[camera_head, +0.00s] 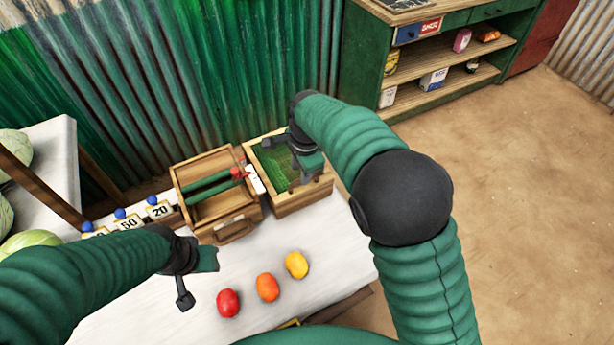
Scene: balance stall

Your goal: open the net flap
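The green net flap (268,160) is a mesh panel on top of the right-hand wooden box (300,202), and it appears to lie flat over the box. My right gripper (285,165) is over the right part of this box, with its fingers spread; whether it touches the net is unclear. The gripper and forearm hide the box's far right part. My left gripper (197,281) is open and empty above the white table, in front of the left-hand wooden box (227,221).
On the white table (330,245) are a red fruit (228,303), an orange fruit (267,287) and a yellow fruit (296,265). Number cards with blue knobs (159,209) stand left of the boxes. A green shelf (445,85) stands behind on the right. The table's right front is clear.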

